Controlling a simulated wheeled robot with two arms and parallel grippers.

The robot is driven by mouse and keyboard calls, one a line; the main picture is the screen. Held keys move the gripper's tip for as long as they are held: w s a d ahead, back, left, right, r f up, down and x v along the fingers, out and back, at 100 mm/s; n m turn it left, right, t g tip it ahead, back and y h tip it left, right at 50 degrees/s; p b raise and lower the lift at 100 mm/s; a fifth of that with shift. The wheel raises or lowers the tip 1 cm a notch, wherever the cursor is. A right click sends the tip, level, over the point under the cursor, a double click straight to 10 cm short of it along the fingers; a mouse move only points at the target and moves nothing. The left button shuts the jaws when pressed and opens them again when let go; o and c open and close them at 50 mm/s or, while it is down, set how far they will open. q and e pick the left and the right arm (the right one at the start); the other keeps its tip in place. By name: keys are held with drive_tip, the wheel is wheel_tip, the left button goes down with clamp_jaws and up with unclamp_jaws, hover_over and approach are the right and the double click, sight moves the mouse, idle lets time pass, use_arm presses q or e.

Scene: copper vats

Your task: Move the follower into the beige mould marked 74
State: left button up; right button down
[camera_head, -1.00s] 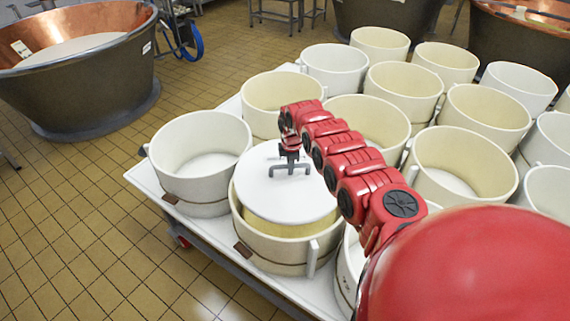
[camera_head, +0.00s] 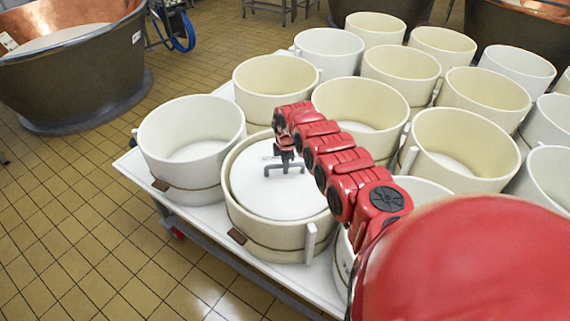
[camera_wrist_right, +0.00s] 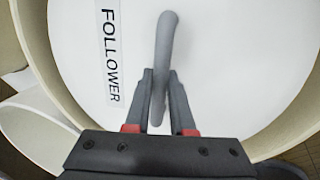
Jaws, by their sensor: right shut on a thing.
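The follower (camera_head: 268,200) is a white disc with a grey handle (camera_head: 285,167) on top. It sits inside a beige mould (camera_head: 272,240) at the front edge of the trolley, below the rim. My right gripper (camera_head: 288,160) is above the disc with its jaws shut on the handle. In the right wrist view, the gripper fingers (camera_wrist_right: 158,88) close around the handle, and the follower (camera_wrist_right: 225,60) carries a label reading FOLLOWER. The mould's rim (camera_wrist_right: 300,115) curves around the disc. I cannot read a number 74 on any mould. My left gripper is not in view.
A paler empty mould (camera_head: 190,165) stands just left of the follower's mould. Several other beige and white moulds stand close together behind and to the right on the white trolley (camera_head: 208,216). Large copper vats (camera_head: 70,75) stand at the back. Tiled floor is clear at left.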

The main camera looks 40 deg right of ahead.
sight(285, 176)
drive_tip(key=shift+f+b, duration=2.35)
drive_tip(key=shift+f, duration=0.85)
drive_tip(key=shift+w+f, duration=0.1)
drive_tip(key=shift+f, duration=0.15)
drive_tip(key=c, duration=0.7)
unclamp_jaws()
drive_tip(key=shift+r, duration=0.1)
drive_tip(key=shift+a+r, duration=0.1)
drive_tip(key=shift+r, duration=0.3)
drive_tip(key=shift+s+a+r+p, duration=0.2)
drive_tip(key=shift+s+r, duration=0.35)
drive_tip(key=shift+r, duration=2.15)
drive_tip(key=shift+s+a+r+p, duration=0.2)
drive_tip(key=shift+s+r, duration=0.35)
drive_tip(key=shift+r, duration=2.1)
drive_tip(key=shift+s+a+r+p, duration=0.1)
drive_tip(key=shift+s+a+r, duration=0.35)
drive_tip(key=shift+r, duration=2.25)
